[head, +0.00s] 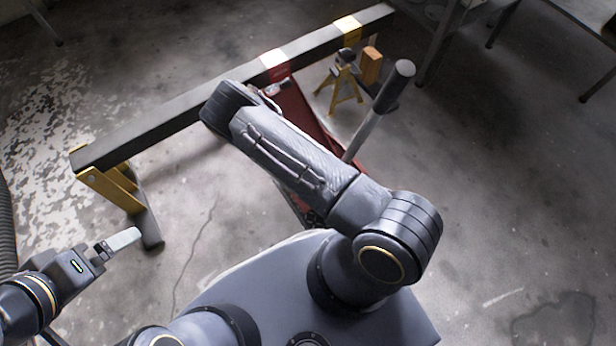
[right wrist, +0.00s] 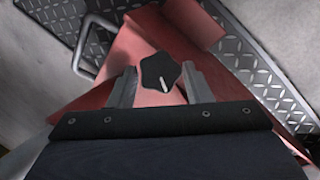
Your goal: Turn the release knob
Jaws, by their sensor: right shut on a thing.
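The release knob (right wrist: 158,68) is a black, lobed knob with a white mark, on a red metal body (right wrist: 125,45) in the right wrist view. The mark points down and slightly right. My right gripper (right wrist: 160,82) has one finger on each side of the knob and is shut on it. In the head view, my right arm hides the knob and this gripper. The red jack (head: 302,108) shows partly behind that arm, with its grey handle (head: 370,125) rising at the right. My left gripper (head: 122,241) is at the lower left, away from the jack; its finger gap is unclear.
A long dark beam (head: 170,121) on yellow legs (head: 112,188) crosses behind the jack. A yellow stand (head: 343,84) and an orange block (head: 371,66) are beyond it. A metal loop (right wrist: 99,50) rises beside the knob. Floor at the right is clear.

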